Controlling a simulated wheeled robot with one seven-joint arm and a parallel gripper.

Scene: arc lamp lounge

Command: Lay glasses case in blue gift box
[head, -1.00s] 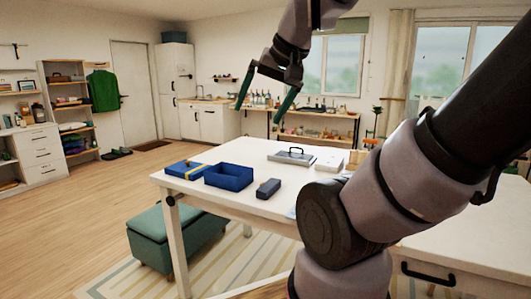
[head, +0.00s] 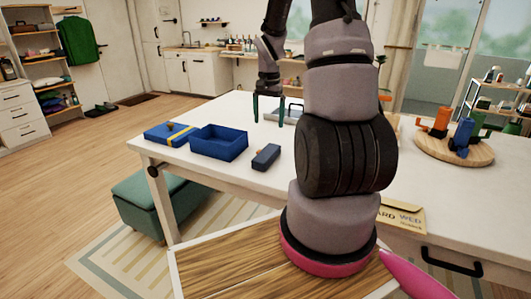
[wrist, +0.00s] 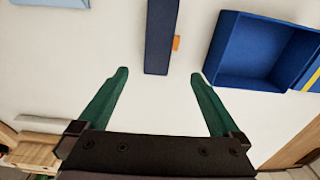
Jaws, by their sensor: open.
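The glasses case (head: 266,157) is a dark blue, narrow block lying on the white table, to the right of the gift box. In the wrist view the case (wrist: 160,35) lies ahead of the fingertips, lined up with the gap between them, with a small orange tab at its side. The blue gift box (head: 233,153) is open and looks empty; it also shows at the right of the wrist view (wrist: 265,85). My gripper (head: 268,121) points down with its green fingers spread, empty, above the table behind the case. Its fingers (wrist: 160,75) do not touch the case.
A blue lid with a yellow ribbon (head: 180,138) lies left of the box. A grey tray (head: 291,112) sits behind my gripper. A green bench (head: 150,200) stands below the table.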

